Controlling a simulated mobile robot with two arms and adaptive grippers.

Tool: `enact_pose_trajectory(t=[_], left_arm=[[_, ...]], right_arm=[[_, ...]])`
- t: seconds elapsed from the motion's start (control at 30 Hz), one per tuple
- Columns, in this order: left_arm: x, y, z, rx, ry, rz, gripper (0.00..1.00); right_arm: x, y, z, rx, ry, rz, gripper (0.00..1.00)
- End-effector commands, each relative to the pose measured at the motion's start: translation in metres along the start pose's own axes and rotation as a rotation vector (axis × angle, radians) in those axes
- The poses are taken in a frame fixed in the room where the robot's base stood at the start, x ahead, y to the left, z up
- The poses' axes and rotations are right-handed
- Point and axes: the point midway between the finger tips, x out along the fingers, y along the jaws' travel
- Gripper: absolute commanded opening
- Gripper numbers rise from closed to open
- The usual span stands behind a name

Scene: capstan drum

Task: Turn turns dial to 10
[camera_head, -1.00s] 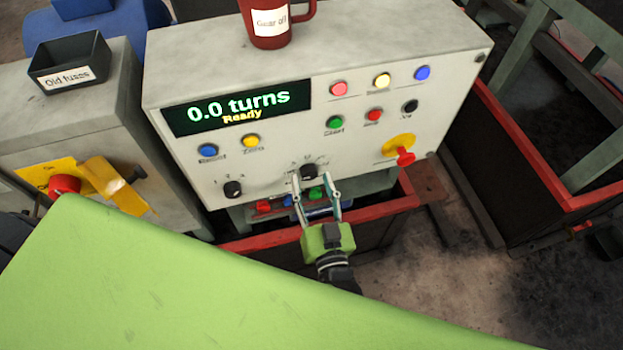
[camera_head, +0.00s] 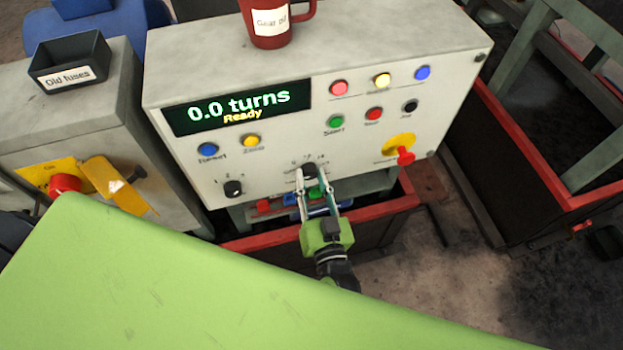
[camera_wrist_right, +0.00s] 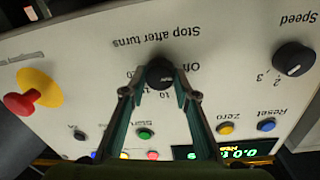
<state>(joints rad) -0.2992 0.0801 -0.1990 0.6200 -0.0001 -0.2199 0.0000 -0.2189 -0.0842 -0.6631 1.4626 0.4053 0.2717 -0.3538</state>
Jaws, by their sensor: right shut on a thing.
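The turns dial (camera_head: 309,170) is a black knob low on the front of the grey control panel (camera_head: 265,178). In the right wrist view the gripper (camera_wrist_right: 159,92) is shut on the knob. Which mark the dial points to is hard to tell. The display (camera_head: 237,106) reads "0.0 turns" and "Ready". My left gripper is not in view.
A black speed knob (camera_head: 233,189) is left of the dial. A red knob on a yellow plate (camera_head: 398,145) is to the right. Several coloured buttons sit above. A red mug (camera_head: 268,25) stands on top, and a black fuse tray (camera_head: 72,62) is on the left cabinet.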

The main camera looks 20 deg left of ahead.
Motion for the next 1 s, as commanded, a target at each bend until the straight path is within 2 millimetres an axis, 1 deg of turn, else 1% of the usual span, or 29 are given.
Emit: enact_pose_trajectory(t=[0.27,0.67,1.0], left_arm=[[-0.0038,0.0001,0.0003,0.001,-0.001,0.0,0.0],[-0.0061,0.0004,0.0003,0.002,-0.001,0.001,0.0],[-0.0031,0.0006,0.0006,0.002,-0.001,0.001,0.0]], right_arm=[[0.0,-0.0001,-0.0009,0.174,-0.01,0.002,0.06],[-0.0002,0.0001,-0.0004,0.55,-0.034,0.005,0.06],[-0.0001,0.0006,-0.0003,0.873,-0.053,0.01,0.06]])
